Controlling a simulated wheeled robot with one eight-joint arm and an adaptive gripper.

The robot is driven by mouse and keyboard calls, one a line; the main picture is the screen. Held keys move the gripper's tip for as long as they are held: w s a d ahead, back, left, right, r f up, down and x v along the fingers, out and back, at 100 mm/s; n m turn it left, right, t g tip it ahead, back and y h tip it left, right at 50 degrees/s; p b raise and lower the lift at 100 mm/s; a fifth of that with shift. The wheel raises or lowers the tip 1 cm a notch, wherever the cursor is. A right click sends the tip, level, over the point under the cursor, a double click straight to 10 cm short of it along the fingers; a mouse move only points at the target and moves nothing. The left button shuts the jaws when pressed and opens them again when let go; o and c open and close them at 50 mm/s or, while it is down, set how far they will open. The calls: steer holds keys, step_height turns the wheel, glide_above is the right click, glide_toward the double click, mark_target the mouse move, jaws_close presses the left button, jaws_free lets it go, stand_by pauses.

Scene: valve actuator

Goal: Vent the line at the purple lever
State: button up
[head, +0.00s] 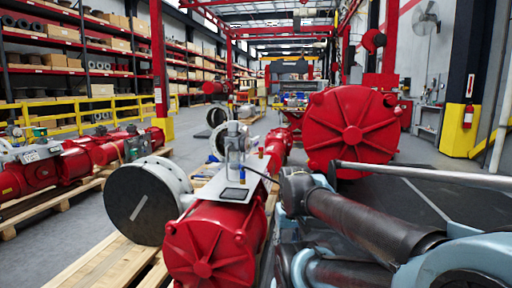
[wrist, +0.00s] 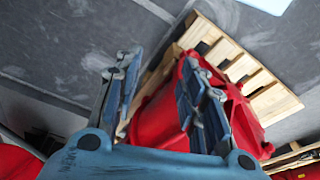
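A red valve actuator (head: 212,240) lies on a wooden pallet in the middle of the head view. A grey metal bracket with small fittings (head: 236,150) stands on top of it, with small blue and orange parts. I cannot make out a purple lever in either view. My gripper (wrist: 162,72) is open in the wrist view, with its two blue-grey fingers apart and nothing visible held between them. Behind the fingers, a red cylinder body (wrist: 238,112) lies over a pallet. I cannot tell how far the fingers are from it. I cannot make out the gripper in the head view.
A large dark round flange (head: 140,200) sits left of the actuator. A big red ribbed cylinder (head: 350,132) stands at the right behind it. Another red actuator (head: 75,165) lies on a pallet at the left. Grey floor (head: 190,130) shows between them. Shelves line the left wall.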

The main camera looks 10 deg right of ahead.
steer(key=w+a+r+m+t+y, duration=0.1)
steer(key=w+a+r+y, duration=0.15)
steer(key=w+r, duration=0.55)
steer(key=w+a+r+m+y, duration=0.1)
steer(key=w+a+r+y, duration=0.15)
steer(key=w, duration=1.05)
steer(key=w+a+r+m+t+y, duration=0.1)
steer(key=w+a+r+y, duration=0.15)
steer(key=w+r, duration=0.55)
steer(key=w+d+m+t+y, duration=0.1)
steer(key=w+d+y, duration=0.1)
steer(key=w, duration=1.1)
steer(key=w+d+m+t+y, duration=0.1)
steer(key=w+t+y, duration=0.1)
steer(key=w, duration=1)
steer(key=m+t+y, duration=0.4)
steer(key=m+t, duration=0.1)
steer(key=t, duration=0.1)
glide_toward(256, 143)
steer(key=d+f, duration=0.3)
steer(key=d, duration=0.3)
steer(key=x, duration=1.6)
steer(key=shift+a+r, duration=0.3)
steer(key=shift+a, duration=0.15)
jaws_close()
